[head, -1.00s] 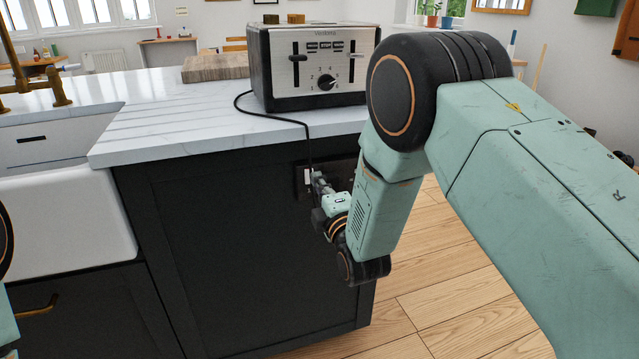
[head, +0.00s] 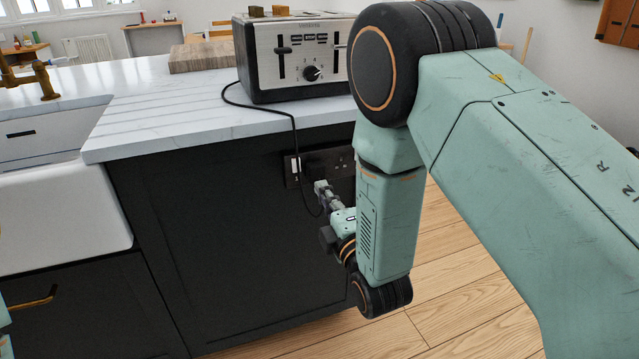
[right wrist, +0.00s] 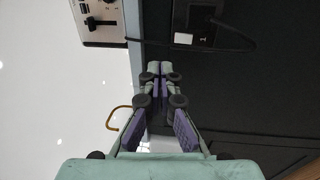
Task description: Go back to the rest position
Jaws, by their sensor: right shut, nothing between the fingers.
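My right gripper (head: 322,188) is low in front of the dark cabinet side, just below the black wall socket (head: 340,161). In the right wrist view its two fingers (right wrist: 160,70) meet at the tips with nothing between them. The socket, with a white switch, also shows there (right wrist: 197,25), above and to the right of the fingertips, and the gripper looks apart from it. My right forearm hides part of the cabinet. Only a sliver of my left arm shows at the left edge; its gripper is out of view.
A toaster (head: 297,55) stands on the marble worktop (head: 170,112), and its black cord (head: 262,107) hangs over the edge to the socket. A white sink (head: 60,222) is at the left. Wooden floor (head: 450,262) is open at the right.

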